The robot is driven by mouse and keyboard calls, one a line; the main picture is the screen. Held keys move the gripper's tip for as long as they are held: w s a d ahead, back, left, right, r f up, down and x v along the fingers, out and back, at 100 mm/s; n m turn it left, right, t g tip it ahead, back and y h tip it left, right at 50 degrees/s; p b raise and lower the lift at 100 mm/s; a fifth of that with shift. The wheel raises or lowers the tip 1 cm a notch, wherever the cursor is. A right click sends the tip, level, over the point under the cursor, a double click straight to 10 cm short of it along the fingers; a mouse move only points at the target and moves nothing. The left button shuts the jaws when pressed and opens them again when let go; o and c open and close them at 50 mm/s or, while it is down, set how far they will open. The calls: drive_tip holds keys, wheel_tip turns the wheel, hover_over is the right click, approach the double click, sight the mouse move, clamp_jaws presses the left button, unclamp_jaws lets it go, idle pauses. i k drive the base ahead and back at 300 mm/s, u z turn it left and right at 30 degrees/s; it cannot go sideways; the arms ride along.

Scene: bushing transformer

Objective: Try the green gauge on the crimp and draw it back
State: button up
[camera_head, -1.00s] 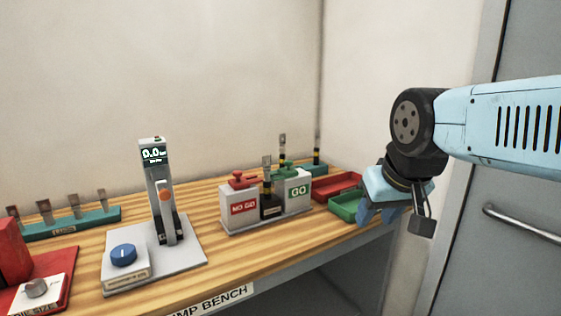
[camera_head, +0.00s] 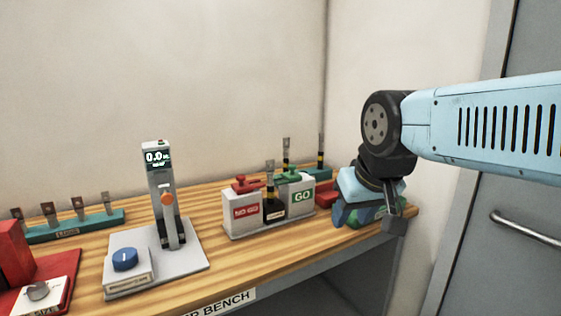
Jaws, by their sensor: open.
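The green gauge (camera_head: 288,177) sits on top of the white block marked GO (camera_head: 300,197), to the left of my gripper. A crimped piece with a metal lug and yellow-black bands (camera_head: 270,190) stands upright in a small black holder between the NO GO block and the GO block. My gripper (camera_head: 365,222) is open and points down above the right end of the bench, to the right of the gauge and apart from it. It partly hides the green tray (camera_head: 393,214) behind it.
The red gauge (camera_head: 244,184) sits on the NO GO block (camera_head: 243,212). A tester with a display (camera_head: 158,190) and blue knob (camera_head: 125,259) stands left of it. Teal racks hold lugs behind. A red tray (camera_head: 325,194) is partly hidden. The bench front between is clear.

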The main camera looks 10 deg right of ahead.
sight(292, 176)
drive_tip(key=i, duration=0.85)
drive_tip(key=z, duration=0.05)
